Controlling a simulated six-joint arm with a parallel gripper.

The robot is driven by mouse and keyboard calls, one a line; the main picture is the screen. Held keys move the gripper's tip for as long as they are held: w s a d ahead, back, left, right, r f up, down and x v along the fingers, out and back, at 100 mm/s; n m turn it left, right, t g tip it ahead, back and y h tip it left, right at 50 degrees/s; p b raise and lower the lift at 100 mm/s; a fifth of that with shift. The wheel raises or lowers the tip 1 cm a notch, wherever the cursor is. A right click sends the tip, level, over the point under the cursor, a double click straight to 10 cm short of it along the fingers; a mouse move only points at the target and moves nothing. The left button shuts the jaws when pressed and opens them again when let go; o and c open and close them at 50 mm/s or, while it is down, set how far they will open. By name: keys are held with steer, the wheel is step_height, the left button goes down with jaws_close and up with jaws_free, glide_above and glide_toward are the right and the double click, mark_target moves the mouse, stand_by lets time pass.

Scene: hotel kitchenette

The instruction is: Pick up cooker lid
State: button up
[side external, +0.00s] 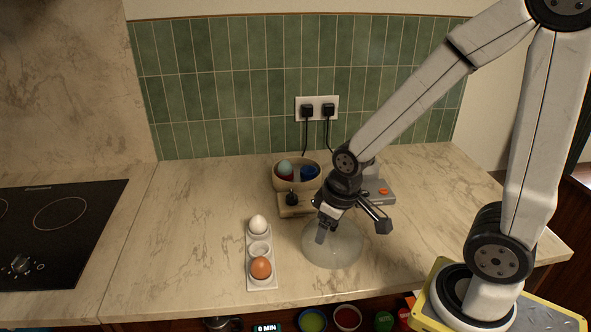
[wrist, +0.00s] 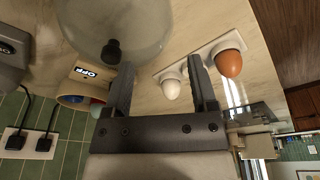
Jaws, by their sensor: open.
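The cooker lid (side external: 338,252) is a clear dome on the worktop, right of the egg tray in the side view. In the wrist view the clear lid (wrist: 120,20) fills the upper left, with a black knob (wrist: 112,51) on it. My gripper (side external: 352,229) is over the lid, open and empty, partly covering it in the side view. In the wrist view my open gripper (wrist: 162,83) has its left fingertip close to the knob. The knob is outside the jaws there. I cannot tell whether a finger touches the lid.
A white tray (side external: 253,275) holds a white egg (side external: 257,224) and a brown egg (side external: 261,267). Behind are a bowl (side external: 283,183), a block with a black knob marked OFF (wrist: 84,73) and a grey appliance (side external: 384,198). The worktop (side external: 190,240) left of the tray is clear.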

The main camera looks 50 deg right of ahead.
mark_target(330, 236)
steer(key=n, duration=0.1)
steer(key=d+n, duration=0.1)
steer(key=n, duration=0.1)
steer(key=shift+w+d+r+n+g, duration=0.3)
steer(key=shift+w+d+r+n, duration=0.05)
steer(key=shift+d+n, duration=0.05)
steer(key=n, duration=0.1)
steer(key=d+n, duration=0.1)
steer(key=r+n, duration=0.1)
steer(key=n, duration=0.1)
steer(key=shift+w+d+g+y, duration=0.3)
steer(key=shift+d+g, duration=0.1)
steer(key=n, duration=0.1)
steer(key=d+n, duration=0.1)
steer(key=n, duration=0.1)
steer(key=r+n, duration=0.1)
steer(key=shift+w+d+n+g+y, duration=0.2)
steer(key=shift+d+n+g+y, duration=0.1)
steer(key=shift+d+n, duration=0.1)
steer(key=n, duration=0.2)
steer(key=d+r+n, duration=0.1)
steer(key=n, duration=0.1)
steer(key=shift+w+d+r+y, duration=0.15)
steer(key=shift+w+d+y, duration=0.05)
steer(key=shift+y, duration=0.1)
steer(key=shift+a+f, duration=0.2)
steer(key=shift+f, duration=1.15)
steer(key=shift+f, duration=0.1)
